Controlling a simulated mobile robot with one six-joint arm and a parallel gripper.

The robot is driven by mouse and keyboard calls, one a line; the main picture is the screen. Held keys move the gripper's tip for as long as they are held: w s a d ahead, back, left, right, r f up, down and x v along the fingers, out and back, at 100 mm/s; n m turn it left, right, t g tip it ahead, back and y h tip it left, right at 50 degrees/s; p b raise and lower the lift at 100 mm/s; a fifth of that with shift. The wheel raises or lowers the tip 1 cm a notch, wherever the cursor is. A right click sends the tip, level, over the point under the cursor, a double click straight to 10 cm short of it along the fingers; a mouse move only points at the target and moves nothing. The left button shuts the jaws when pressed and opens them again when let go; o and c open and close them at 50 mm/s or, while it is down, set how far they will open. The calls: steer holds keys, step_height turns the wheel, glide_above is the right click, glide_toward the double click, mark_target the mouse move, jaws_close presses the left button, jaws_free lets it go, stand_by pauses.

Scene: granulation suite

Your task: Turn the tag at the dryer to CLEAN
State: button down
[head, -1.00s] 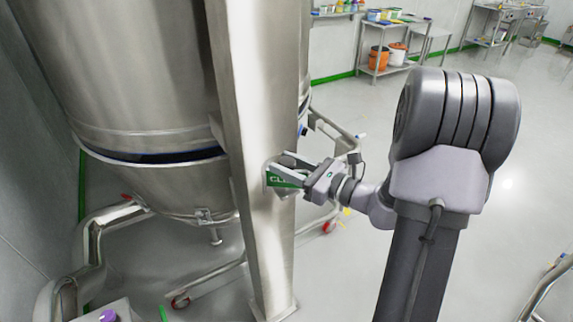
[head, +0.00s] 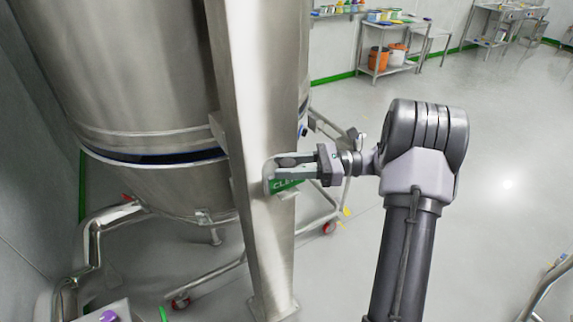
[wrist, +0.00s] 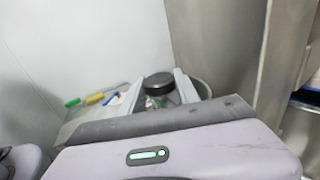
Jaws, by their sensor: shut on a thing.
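The tag (head: 285,185) is a small green plate with white letters that start "CLE", on the steel column by the dryer. The rest of the word is hidden. My gripper (head: 277,165) reaches it from the right, its fingers just above the green face. In the wrist view, my gripper (wrist: 160,92) has its two fingers on either side of a round black knob (wrist: 158,80). It is shut on this knob of the tag. The tag's face cannot be read in the wrist view. The dryer (head: 130,80) is the large steel vessel on the left.
The steel column (head: 262,240) stands close in front of the dryer. Steel pipe frames on wheels stand behind and below. A table (head: 392,62) with orange buckets (head: 379,60) is at the back. The floor to the right is open.

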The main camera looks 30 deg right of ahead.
stand_by(0.5)
steer(key=c, duration=0.9)
jaws_free()
